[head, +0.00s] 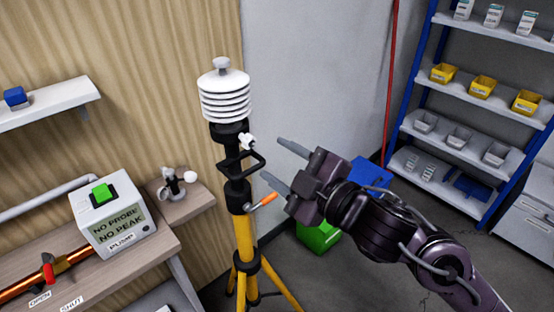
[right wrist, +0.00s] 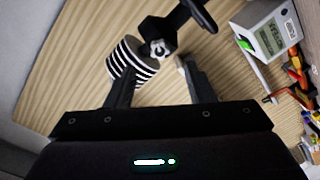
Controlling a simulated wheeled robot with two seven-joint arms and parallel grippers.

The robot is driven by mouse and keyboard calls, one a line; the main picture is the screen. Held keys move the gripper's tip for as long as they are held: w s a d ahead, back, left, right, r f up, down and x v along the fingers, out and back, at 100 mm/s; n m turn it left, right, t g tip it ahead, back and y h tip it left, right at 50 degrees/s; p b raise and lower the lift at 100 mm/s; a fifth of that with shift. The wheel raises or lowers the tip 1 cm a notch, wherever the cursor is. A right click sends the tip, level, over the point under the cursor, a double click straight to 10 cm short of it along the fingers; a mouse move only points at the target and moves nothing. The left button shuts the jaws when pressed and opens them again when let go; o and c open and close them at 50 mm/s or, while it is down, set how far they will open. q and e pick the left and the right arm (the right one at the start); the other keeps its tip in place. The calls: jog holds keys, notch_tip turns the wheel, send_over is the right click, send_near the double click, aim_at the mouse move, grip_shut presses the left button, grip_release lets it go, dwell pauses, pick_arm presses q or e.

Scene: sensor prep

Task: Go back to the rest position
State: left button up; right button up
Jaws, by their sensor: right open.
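My right gripper (head: 281,166) is open and empty in the head view, just right of a yellow tripod (head: 244,240) with a black head. A white louvred sensor shield (head: 225,94) stands upright on top of the tripod. An orange-tipped lever (head: 263,201) sticks out from the tripod close to the lower finger; I cannot tell whether they touch. In the right wrist view the two fingers (right wrist: 160,85) are spread apart, with the striped shield (right wrist: 132,62) beyond them. My left gripper is in neither view.
A bench at the left holds a pump box (head: 118,228) with a green button, a copper pipe with a red valve handle (head: 48,270), and a small anemometer (head: 175,185). A shelf rack (head: 455,100) stands at the right. Green (head: 318,236) and blue (head: 370,175) bins stand behind my right arm.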

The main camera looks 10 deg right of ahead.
jog(key=w+d+f+m+g+h, duration=0.1)
jog(key=w+d+f+m+h, duration=0.3)
jog(key=f, duration=0.7)
jog(key=w+d+f+m+h, duration=0.1)
jog(key=w+d+f+m, duration=0.35)
jog(key=f, duration=0.75)
jog(key=s+d+f+m+g+h, duration=0.15)
jog(key=d+f, duration=0.25)
jog(key=f, duration=0.8)
jog(key=s+d+f+m+g+h, duration=0.15)
jog(key=d+f, duration=0.25)
jog(key=f, duration=0.7)
jog(key=s+d+f+m+g+h, duration=0.25)
jog(key=s+f+g, duration=0.45)
jog(key=s+f, duration=2)
jog(key=s+a+f+m+g, duration=0.1)
jog(key=s+f+g, duration=0.1)
jog(key=s, duration=1.3)
jog(key=shift+s+a+f, duration=0.15)
jog(key=shift+s, duration=0.15)
